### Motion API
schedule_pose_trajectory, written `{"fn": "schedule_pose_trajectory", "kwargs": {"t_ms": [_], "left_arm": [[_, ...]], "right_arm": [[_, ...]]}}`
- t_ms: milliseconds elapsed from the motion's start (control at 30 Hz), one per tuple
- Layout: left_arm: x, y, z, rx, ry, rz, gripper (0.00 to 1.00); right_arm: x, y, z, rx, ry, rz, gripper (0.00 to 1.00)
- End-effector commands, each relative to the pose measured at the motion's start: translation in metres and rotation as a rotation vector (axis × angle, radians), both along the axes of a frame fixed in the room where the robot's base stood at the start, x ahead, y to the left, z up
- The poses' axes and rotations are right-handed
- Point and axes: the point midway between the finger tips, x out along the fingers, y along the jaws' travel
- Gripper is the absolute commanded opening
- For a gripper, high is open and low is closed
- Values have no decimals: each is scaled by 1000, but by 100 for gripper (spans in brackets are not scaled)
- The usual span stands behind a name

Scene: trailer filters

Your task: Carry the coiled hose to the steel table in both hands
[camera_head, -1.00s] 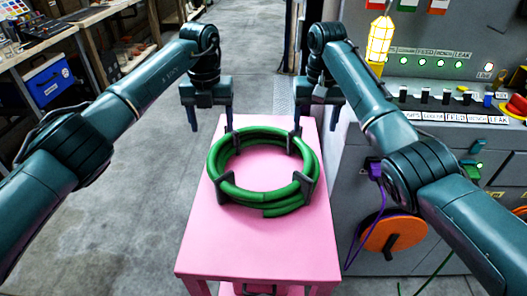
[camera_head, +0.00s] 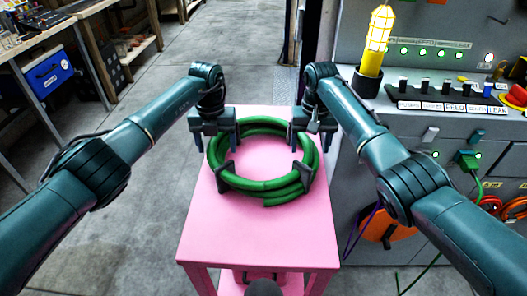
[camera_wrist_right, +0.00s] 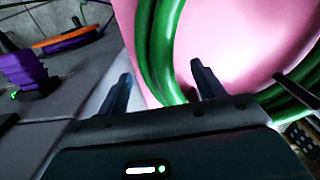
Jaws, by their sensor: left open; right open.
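The coiled green hose (camera_head: 262,187), with dark clips around it, lies flat on a pink table (camera_head: 255,240). My left gripper (camera_head: 215,145) is open at the coil's far left side, its fingers on either side of the hose strand. My right gripper (camera_head: 312,145) is open at the far right side. In the right wrist view, the hose (camera_wrist_right: 158,50) runs between the open fingers of my right gripper (camera_wrist_right: 160,88). I cannot tell whether either gripper touches the hose. I cannot make out a steel table for certain.
A grey panel (camera_head: 435,100) with switches, green lights and a yellow caged lamp (camera_head: 378,40) stands close on the right. Shelves with a blue box (camera_head: 45,72) are at the left. Grey floor (camera_head: 130,215) lies open left of the pink table.

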Motion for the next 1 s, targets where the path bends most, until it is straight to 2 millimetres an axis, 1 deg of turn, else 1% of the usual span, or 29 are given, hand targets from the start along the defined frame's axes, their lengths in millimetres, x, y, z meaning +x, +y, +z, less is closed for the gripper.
{"fn": "schedule_pose_trajectory", "kwargs": {"t_ms": [33, 100, 200, 333, 600, 1000], "left_arm": [[-1, -1, -8, -2, 3, 0, 68], [0, -1, -16, -2, 2, 0, 68], [0, 0, -23, -1, 1, 0, 68], [0, 0, -27, -2, 0, 0, 68], [0, 0, -28, -1, 0, -1, 67], [0, 0, -27, -1, 0, 0, 34]], "right_arm": [[-1, 0, -8, 0, 2, 1, 68], [0, 0, -16, -1, 2, 0, 68], [0, 0, -23, 0, 1, 0, 68], [0, 0, -28, 0, 0, 0, 68], [0, 0, -28, 0, 0, 0, 67], [0, 0, -28, 0, -1, 0, 34]]}}
